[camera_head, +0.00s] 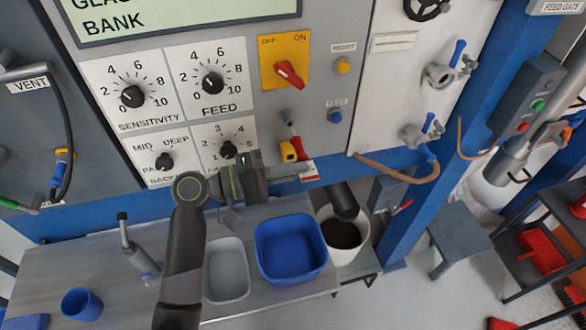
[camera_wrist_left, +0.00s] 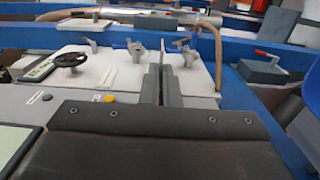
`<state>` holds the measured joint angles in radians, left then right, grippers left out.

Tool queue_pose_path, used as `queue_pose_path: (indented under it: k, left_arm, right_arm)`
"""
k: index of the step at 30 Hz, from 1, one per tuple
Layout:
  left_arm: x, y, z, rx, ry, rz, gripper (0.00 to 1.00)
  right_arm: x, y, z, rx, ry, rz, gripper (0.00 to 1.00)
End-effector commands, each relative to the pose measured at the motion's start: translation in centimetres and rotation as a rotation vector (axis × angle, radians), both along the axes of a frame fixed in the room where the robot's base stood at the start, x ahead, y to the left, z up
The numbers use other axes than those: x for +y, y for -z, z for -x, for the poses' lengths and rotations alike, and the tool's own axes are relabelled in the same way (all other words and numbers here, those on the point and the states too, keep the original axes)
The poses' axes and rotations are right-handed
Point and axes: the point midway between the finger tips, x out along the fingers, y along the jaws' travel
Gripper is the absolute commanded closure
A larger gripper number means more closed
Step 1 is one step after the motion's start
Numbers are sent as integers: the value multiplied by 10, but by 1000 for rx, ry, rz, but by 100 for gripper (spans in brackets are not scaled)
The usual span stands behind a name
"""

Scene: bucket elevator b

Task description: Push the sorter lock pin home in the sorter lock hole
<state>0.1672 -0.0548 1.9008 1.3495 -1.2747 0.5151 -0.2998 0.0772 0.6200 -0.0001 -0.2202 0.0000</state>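My left gripper (camera_head: 300,172) reaches right from my dark arm, close to the panel's lower edge. In the left wrist view its two fingers (camera_wrist_left: 164,85) stand close together, with a thin dark strip between them. I cannot tell whether that strip is a held pin. A red and yellow piece with a black end (camera_head: 291,146) hangs on the panel just above the fingers. I cannot tell whether it is the sorter lock pin. A small red and white label (camera_head: 309,171) shows at the fingertips. The sorter lock hole cannot be made out.
Below the arm, a bench (camera_head: 100,258) holds a grey tray (camera_head: 226,292), a blue tub (camera_head: 291,272) and a blue cup (camera_head: 82,304). A white bucket (camera_head: 360,250) with dark contents stands right of the tub. A blue post (camera_head: 425,170) and a brown hose (camera_head: 400,174) stand farther right.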

Motion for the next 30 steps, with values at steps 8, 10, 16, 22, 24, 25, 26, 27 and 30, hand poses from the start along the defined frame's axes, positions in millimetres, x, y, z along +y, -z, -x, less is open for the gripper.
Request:
queue_pose_path:
  k: [8,10,16,22,24,25,26,27,30]
  left_arm:
    - [2,0,-6,-1,1,0,100]
    - [2,0,-7,-1,1,0,100]
    - [4,0,-12,-1,1,0,100]
    - [5,0,-17,-1,1,0,100]
    - [6,0,-19,-1,0,0,100]
    - [6,0,-19,-2,0,-1,100]
    - [6,0,-20,-2,0,-1,100]
    - [7,0,-21,-2,0,-1,100]
    - [8,0,-24,-2,-1,-1,100]
  right_arm:
    - [0,2,0,0,0,0,100]
    - [0,3,0,0,0,0,100]
    - [-1,4,0,0,0,1,100]
    - [-2,6,0,0,-1,2,100]
    - [-2,6,0,0,-1,3,100]
    - [-3,7,0,0,-1,3,100]
    - [-3,7,0,0,-1,3,100]
    - [-3,7,0,0,-1,4,100]
    - [-3,8,0,0,-2,4,100]
